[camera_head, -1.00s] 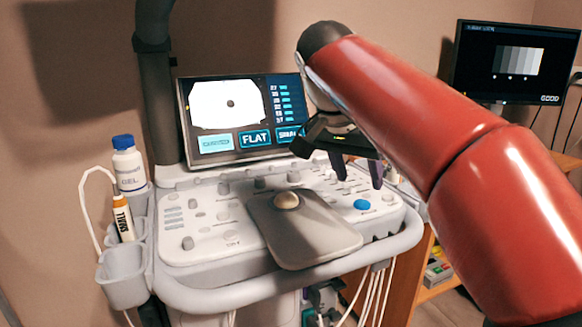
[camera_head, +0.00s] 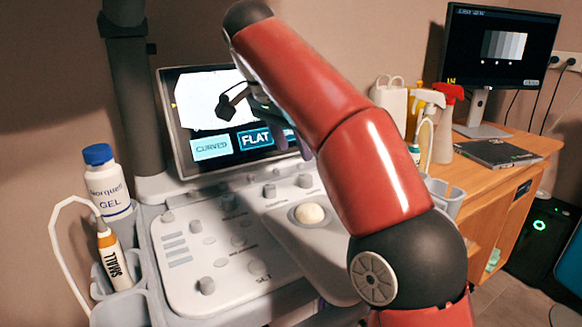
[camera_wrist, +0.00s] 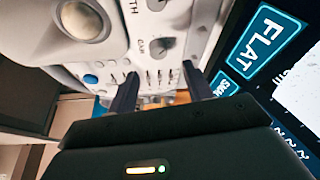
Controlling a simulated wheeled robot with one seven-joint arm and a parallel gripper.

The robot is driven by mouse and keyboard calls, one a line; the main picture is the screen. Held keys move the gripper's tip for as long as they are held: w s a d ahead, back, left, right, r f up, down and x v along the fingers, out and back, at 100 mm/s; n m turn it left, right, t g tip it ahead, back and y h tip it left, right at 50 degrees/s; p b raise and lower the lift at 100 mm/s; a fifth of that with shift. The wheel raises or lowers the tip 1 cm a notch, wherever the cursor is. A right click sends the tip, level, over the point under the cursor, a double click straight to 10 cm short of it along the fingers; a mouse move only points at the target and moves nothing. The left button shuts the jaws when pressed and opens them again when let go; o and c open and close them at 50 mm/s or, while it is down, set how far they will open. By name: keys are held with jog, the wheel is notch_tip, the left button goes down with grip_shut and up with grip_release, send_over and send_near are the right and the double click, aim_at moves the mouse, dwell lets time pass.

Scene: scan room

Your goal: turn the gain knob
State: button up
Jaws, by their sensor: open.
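The console panel (camera_head: 192,245) carries several grey knobs. In the wrist view one knob (camera_wrist: 163,45) has a short label beside it, too blurred to read surely as gain. Another knob (camera_wrist: 157,4) sits at the top edge by a label ending in "TH". My gripper (camera_wrist: 160,70) is open and empty. Its two dark fingers are apart and point toward the panel; the labelled knob lies just beyond the fingertips, and no contact shows. In the head view my red arm covers the panel's right part and most of my gripper.
The trackball (camera_head: 310,213) is left of my arm. The screen (camera_head: 205,115) stands behind the panel, close to my gripper. Spray bottles (camera_head: 443,125) and a monitor (camera_head: 500,48) are at right.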

aim_at(305, 176)
jog(key=b+x, duration=0.1)
jog(key=x, duration=0.6)
jog(key=shift+d, duration=0.15)
jog(key=c, duration=1)
jog(key=shift+o, duration=0.2)
jog(key=shift+s, duration=0.1)
jog(key=shift+n, duration=0.3)
jog(key=shift+d+n+t+y, duration=0.1)
jog(key=shift+n+t+y, duration=0.3)
jog(key=shift+n, duration=0.9)
jog(key=shift+d+n+t+y, duration=0.1)
jog(key=shift+n+y, duration=0.5)
jog(key=shift+n, duration=0.7)
